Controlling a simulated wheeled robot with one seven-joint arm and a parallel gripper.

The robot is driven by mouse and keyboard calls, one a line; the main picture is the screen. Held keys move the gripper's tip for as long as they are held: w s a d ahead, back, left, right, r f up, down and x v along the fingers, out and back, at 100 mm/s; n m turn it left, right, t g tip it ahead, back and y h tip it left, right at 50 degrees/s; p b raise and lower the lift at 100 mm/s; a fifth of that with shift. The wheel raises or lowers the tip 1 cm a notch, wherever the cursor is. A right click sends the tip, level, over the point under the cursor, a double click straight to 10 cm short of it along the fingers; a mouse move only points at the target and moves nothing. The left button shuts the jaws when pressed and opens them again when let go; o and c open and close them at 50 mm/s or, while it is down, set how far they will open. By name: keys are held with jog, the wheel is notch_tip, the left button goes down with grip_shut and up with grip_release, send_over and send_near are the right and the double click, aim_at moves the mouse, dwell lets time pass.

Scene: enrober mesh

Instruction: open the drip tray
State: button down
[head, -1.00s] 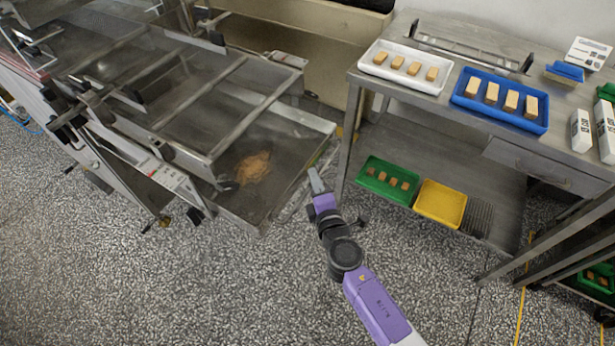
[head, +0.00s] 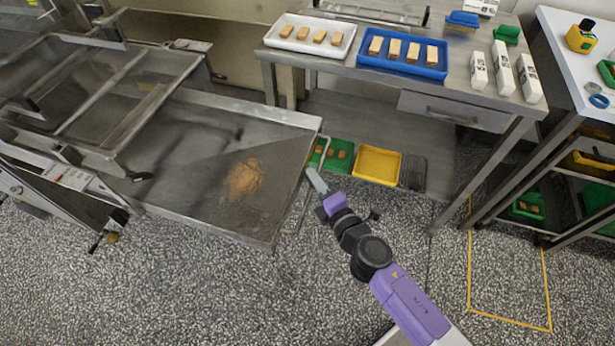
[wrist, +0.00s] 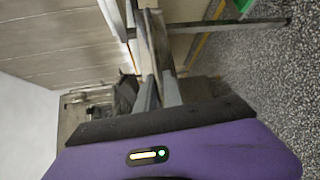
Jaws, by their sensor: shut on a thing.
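The drip tray (head: 200,195) is a wide, shallow metal tray. In the head view it sticks far out to the right from under the mesh frame, with a brown smear (head: 243,179) on its floor. My gripper (head: 312,175) is at the tray's right end, by the bar-like handle along that edge. In the wrist view the two fingers (wrist: 158,78) are closed together on a thin metal part, which I take as the tray's handle. The exact contact is small and partly hidden by the fingers.
A steel table stands behind, with a white tray (head: 309,36) and a blue tray (head: 402,53) of bars on top. A green tray (head: 331,153) and a yellow tray (head: 377,166) sit on its lower shelf, close to my gripper. Speckled floor in front is open.

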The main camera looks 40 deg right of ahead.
jog(key=c, duration=1.8)
grip_release()
jog(key=shift+b+v, duration=1.05)
jog(key=shift+v, duration=2.85)
jog(key=s+a+r+m+g+y, duration=0.1)
jog(key=s+a+m, duration=0.25)
jog(key=s, duration=0.45)
jog(key=s+a+r+m+y, duration=0.2)
jog(key=s+m, duration=0.3)
jog(key=s, duration=0.3)
jog(key=s+r+m, duration=0.3)
jog(key=s+a+r+m, duration=0.1)
jog(key=s+r+m, duration=0.1)
jog(key=r+m, duration=0.1)
jog(key=s+a+r+m+p, duration=0.1)
jog(key=s+r+m, duration=0.2)
jog(key=shift+s+r, duration=0.15)
jog(key=shift+s, duration=0.15)
